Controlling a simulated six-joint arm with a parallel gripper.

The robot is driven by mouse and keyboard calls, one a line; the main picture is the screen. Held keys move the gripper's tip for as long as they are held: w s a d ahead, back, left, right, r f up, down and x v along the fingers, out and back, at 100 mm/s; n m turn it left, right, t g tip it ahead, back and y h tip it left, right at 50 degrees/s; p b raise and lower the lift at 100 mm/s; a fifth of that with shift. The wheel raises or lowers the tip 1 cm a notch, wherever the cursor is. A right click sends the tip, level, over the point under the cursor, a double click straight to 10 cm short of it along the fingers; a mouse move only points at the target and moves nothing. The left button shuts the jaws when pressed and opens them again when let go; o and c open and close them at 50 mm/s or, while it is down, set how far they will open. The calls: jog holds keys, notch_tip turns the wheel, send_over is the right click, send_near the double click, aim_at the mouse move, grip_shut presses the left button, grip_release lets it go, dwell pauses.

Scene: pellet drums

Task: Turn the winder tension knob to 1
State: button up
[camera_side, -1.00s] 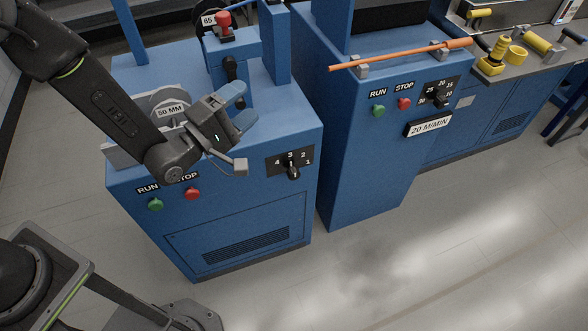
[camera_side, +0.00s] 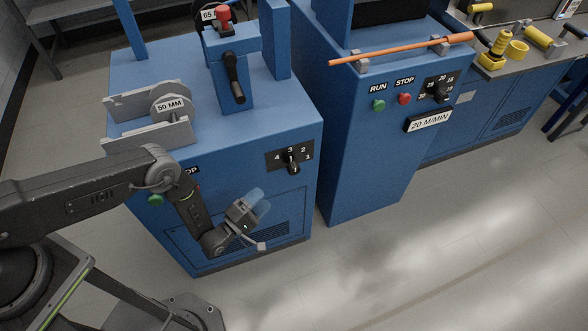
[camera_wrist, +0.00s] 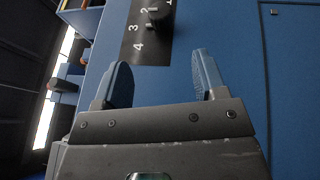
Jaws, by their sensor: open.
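The winder tension knob (camera_side: 292,164) is a small black knob on a black plate (camera_side: 273,162) marked 4, 3, 2, 1, on the front of the left blue machine. Its pointer is too small to read surely. My gripper (camera_side: 262,203) is open and empty in front of the machine's lower panel, below and left of the knob, not touching it. In the wrist view, the knob (camera_wrist: 158,15) is at the top, beyond my gripper's two blue fingers (camera_wrist: 162,64); the 4, 3 and 2 show there, and the top number is cut off.
My arm partly covers the RUN and STOP buttons. A black crank handle (camera_side: 235,78) and a 50 MM spool (camera_side: 170,107) are on the machine's top. The second blue machine (camera_side: 365,160) stands to the right, with its own dial (camera_side: 440,90). Floor in front is clear.

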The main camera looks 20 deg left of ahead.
aim_at(294, 170)
jog(key=x, duration=1.3)
jog(key=shift+w+d, duration=0.2)
jog(key=shift+w, duration=0.1)
jog(key=shift+r, duration=0.1)
jog(key=c, duration=0.9)
